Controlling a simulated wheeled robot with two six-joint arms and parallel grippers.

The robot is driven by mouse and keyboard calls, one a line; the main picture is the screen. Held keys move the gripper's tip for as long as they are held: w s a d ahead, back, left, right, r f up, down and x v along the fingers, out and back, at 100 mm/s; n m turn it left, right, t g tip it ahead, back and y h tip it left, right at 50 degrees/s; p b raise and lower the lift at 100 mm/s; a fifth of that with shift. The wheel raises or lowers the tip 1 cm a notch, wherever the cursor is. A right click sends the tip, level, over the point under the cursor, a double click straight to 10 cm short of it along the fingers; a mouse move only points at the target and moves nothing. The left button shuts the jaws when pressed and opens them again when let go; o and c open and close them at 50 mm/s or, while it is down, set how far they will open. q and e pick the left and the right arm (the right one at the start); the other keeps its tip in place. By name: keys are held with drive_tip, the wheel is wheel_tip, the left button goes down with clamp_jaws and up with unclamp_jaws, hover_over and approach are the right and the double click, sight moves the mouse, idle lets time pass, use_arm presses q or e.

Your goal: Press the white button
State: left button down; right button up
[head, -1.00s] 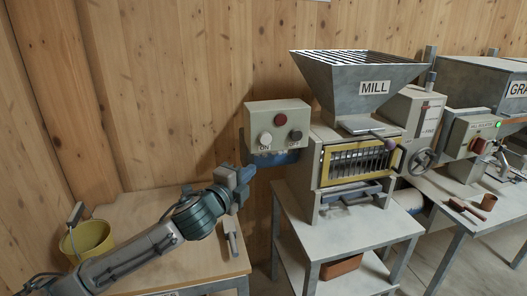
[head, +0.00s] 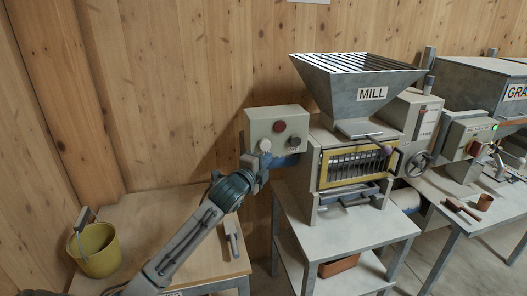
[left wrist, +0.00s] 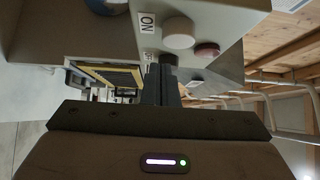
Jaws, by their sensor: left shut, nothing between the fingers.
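The white button (head: 265,145) is on the front of a pale control box beside the mill, below a red button (head: 279,127) and left of a dark button (head: 295,142). In the left wrist view the white button (left wrist: 178,33) is a round pale knob next to an "ON" label. My left gripper (head: 263,160) is shut and empty, just below the white button in the head view. In the left wrist view its fingertips (left wrist: 163,70) point toward the box near the dark button. I cannot tell whether they touch anything. My right gripper is not in view.
The mill (head: 355,150) with its grey hopper stands right of the box on a metal table (head: 345,238). A yellow bucket (head: 97,250) and a scoop-like tool (head: 232,240) are on the wooden table at left. Another machine (head: 470,140) stands at the right.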

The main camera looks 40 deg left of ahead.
use_arm(q)
drive_tip(key=shift+w+a, duration=0.6)
drive_tip(key=shift+a, duration=0.3)
drive_tip(key=shift+p, duration=0.3)
